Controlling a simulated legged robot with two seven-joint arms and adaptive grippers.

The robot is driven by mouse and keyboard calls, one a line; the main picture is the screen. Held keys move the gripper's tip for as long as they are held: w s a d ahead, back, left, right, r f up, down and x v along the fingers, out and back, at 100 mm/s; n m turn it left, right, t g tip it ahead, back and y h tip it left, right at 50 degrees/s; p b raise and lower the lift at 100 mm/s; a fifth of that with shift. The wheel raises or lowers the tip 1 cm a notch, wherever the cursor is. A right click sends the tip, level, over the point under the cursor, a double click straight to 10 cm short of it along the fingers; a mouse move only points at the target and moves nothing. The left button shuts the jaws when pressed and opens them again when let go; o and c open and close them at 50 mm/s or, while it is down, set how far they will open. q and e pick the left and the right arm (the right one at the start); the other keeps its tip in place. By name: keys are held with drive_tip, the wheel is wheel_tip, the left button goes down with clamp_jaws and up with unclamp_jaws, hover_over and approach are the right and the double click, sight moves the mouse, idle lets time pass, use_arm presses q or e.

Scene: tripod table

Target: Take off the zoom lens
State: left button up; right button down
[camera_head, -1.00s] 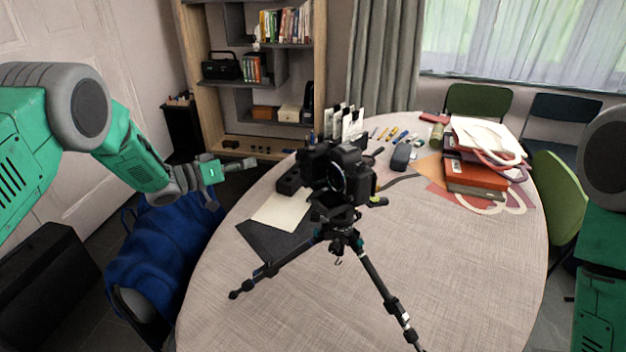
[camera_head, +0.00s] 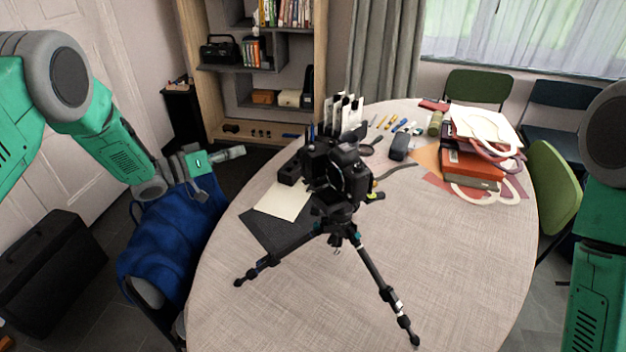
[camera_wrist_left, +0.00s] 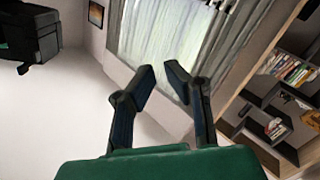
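A black camera (camera_head: 340,170) stands upright on a black tripod (camera_head: 365,262) on the round table. Its zoom lens is hard to tell apart from the dark body at this size. My left gripper (camera_head: 238,152) is to the left of the camera, near the table's left edge and apart from it. In the left wrist view its two dark fingers (camera_wrist_left: 161,69) bend inward with a gap between the tips and nothing in it. My right arm shows at the right edge of the head view, but its gripper is out of view.
The round table (camera_head: 450,255) is clear at front and right. A cream sheet (camera_head: 285,200) and dark mat (camera_head: 268,232) lie left of the tripod. Books (camera_head: 472,170) are stacked at right. A blue bag (camera_head: 172,235) hangs over a chair below my left arm.

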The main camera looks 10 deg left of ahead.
use_arm(q)
drive_tip(key=s+a+r+p, duration=0.2)
drive_tip(key=s+r+p, duration=0.4)
drive_tip(key=r+p, duration=0.1)
drive_tip(key=shift+s+a+r+t+h, duration=0.25)
drive_tip(key=shift+a+r+t+h, duration=0.05)
drive_tip(key=shift+a, duration=0.05)
idle(0.8)
drive_tip(key=s+a+r, duration=0.4)
drive_tip(key=s+r, duration=0.2)
drive_tip(key=s, duration=0.3)
drive_tip(key=s+a+r+m+t+h, duration=0.1)
drive_tip(key=s+a+r, duration=0.2)
drive_tip(key=s+r, duration=0.4)
drive_tip(key=s+a+r+t+h, duration=0.1)
drive_tip(key=s+a+r, duration=0.3)
drive_tip(key=s, duration=0.8)
drive_tip(key=shift+a+r+m+p, duration=0.3)
drive_tip(key=shift+a+r, duration=0.05)
drive_tip(key=shift+r, duration=0.8)
idle(2.3)
